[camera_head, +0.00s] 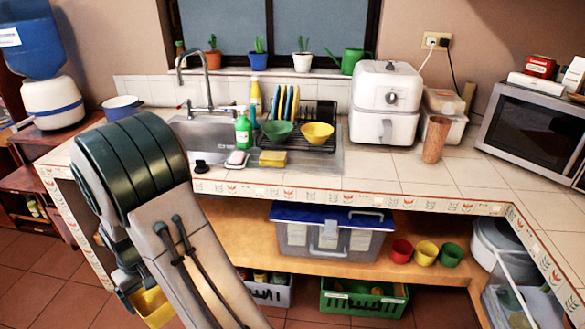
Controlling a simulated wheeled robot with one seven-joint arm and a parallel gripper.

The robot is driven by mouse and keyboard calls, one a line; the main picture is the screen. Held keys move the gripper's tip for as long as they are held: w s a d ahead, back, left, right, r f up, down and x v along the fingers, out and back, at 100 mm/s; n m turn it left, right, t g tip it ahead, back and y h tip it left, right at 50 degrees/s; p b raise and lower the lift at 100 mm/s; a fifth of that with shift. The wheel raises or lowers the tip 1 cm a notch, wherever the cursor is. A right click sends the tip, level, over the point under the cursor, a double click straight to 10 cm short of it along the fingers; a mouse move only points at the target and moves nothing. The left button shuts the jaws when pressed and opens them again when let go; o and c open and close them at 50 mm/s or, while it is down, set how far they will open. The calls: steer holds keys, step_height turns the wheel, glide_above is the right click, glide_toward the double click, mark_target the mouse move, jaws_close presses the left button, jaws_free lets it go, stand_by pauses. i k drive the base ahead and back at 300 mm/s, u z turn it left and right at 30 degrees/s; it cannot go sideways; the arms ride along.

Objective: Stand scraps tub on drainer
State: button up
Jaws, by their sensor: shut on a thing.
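A yellow tub (154,307), which looks like the scraps tub, hangs at the lower left below counter height. My gripper (127,293) is shut on it, at the tub's upper left. My arm hides part of the gripper and the tub's right side. The black drainer (324,144) stands right of the sink, far from my gripper, to the upper right. It holds several upright plates (286,104), a green bowl (277,131) and a yellow bowl (318,133).
The sink (205,128) has a tall tap (205,85). A green bottle (243,131), a yellow sponge (272,158) and soap stand near its front. A white air fryer (385,103) stands right of the drainer. The counter (370,165) before the fryer is clear.

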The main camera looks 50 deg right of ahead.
mark_target(308, 167)
steer(key=z, duration=1.35)
